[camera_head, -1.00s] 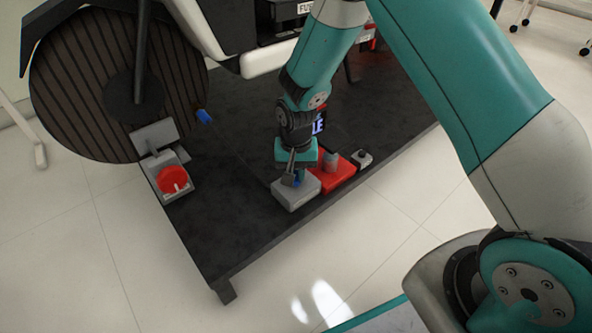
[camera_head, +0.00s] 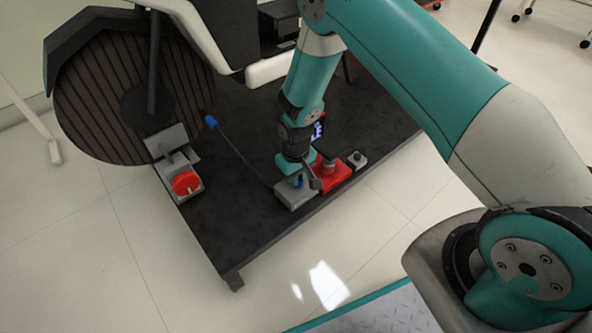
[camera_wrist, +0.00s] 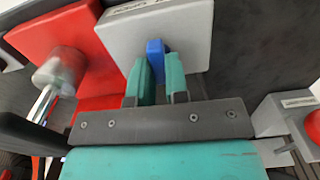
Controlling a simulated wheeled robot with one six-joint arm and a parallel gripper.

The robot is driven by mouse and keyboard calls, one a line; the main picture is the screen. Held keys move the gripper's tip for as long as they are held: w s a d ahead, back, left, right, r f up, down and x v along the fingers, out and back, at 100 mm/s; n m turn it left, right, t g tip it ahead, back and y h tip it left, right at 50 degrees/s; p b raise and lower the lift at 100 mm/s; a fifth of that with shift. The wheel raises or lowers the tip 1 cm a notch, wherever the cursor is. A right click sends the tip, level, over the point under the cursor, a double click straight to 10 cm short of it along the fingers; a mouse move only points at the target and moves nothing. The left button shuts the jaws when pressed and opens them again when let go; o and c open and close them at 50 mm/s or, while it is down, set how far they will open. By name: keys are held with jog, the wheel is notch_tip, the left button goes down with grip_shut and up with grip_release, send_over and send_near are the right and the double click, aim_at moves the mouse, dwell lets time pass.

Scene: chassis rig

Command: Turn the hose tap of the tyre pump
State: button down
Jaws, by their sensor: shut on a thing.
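A light grey box (camera_head: 296,196) stands at the front edge of the dark platform, with a small blue tap (camera_head: 299,182) on its top. In the wrist view the blue tap (camera_wrist: 154,48) stands between my two teal fingertips, in front of the grey box (camera_wrist: 185,25), whose label I cannot read. My gripper (camera_head: 297,176) points down over the box and is shut on the blue tap; its fingers (camera_wrist: 155,75) hide the tap's lower part. A thin dark hose (camera_head: 240,155) runs from near the box to a blue end piece (camera_head: 210,122).
A red box (camera_head: 336,178) with a grey knob stands right beside the grey box. A small grey box with a black knob (camera_head: 357,159) is beyond it. The platform's middle is mostly clear.

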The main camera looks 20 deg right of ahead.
jog(key=shift+a+n, duration=0.1)
jog(key=shift+n, duration=0.2)
jog(key=c, duration=1.1)
grip_release()
notch_tip(320, 180, up, 18)
jog(key=p, duration=0.8)
jog(key=shift+f, duration=0.25)
